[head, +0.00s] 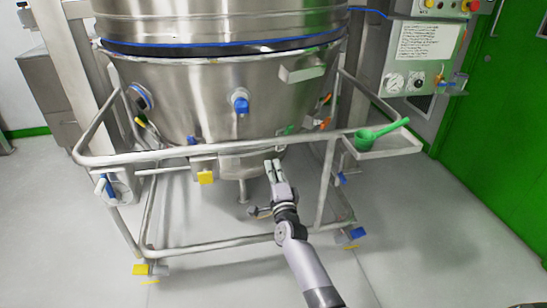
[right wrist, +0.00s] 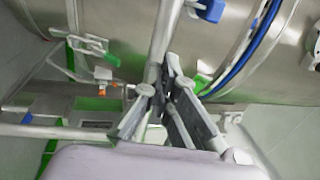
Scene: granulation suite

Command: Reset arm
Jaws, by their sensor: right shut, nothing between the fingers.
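My right gripper (head: 273,168) is in the middle of the head view, its arm coming up from the bottom. It appears in front of the lower part of the steel vessel, below the front rail of its frame. Its fingers are shut with nothing between them. The right wrist view shows the fingers (right wrist: 160,92) up close, with a steel tube behind their tips; I cannot tell whether they touch it. My left gripper is not in view.
The large steel vessel (head: 205,95) stands in a tubular trolley frame (head: 250,146). A green scoop (head: 380,132) lies on a small side tray (head: 385,150) at right. A control panel (head: 425,45) and green door (head: 495,120) are farther right. Grey floor (head: 420,230) is clear at right.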

